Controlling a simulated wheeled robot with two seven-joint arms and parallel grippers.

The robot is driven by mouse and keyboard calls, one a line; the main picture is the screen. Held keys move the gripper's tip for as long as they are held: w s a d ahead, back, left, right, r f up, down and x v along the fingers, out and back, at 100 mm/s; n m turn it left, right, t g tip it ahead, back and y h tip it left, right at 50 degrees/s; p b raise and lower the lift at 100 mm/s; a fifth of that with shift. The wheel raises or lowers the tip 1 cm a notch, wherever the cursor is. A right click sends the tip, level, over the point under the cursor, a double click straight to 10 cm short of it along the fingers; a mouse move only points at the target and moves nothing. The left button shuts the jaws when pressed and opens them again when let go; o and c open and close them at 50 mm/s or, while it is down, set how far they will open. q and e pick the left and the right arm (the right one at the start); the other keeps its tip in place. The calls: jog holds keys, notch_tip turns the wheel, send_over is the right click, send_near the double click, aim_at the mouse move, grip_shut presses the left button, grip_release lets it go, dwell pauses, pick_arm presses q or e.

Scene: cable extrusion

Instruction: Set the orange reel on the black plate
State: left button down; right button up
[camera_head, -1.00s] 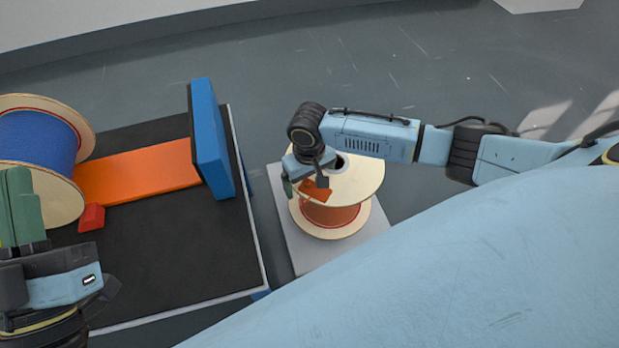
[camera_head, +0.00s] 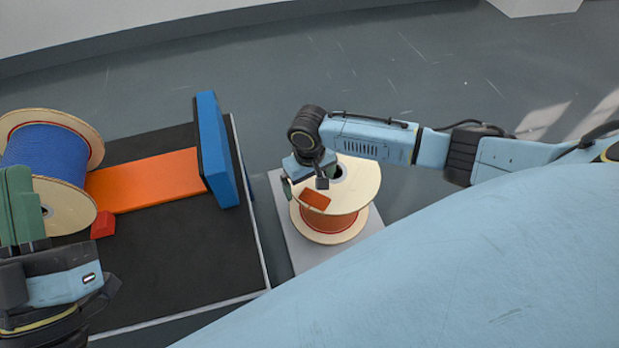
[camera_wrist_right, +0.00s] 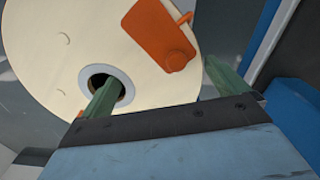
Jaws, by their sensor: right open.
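The orange reel (camera_head: 330,223) stands upright on a light grey slab, with pale wooden flanges and an orange tab (camera_head: 315,200) on its top flange. My right gripper (camera_head: 305,185) is open over this reel. In the right wrist view its fingers (camera_wrist_right: 165,85) are apart: one overlaps the hub hole, the other is near the flange rim. I cannot tell whether the first finger is inside the hole. The black plate (camera_head: 200,260) lies to the left. My left gripper (camera_head: 15,205) is at the left edge in front of the blue reel; its opening is unclear.
The blue reel (camera_head: 45,155) lies on its side at the plate's left. An orange strip (camera_head: 147,180), a small red block (camera_head: 103,224) and an upright blue block (camera_head: 217,150) are on the plate. The light grey slab (camera_head: 300,255) is apart from the plate. The plate's front is clear.

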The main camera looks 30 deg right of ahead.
jog(key=shift+r+p, duration=3.7)
jog(key=shift+p, duration=0.7)
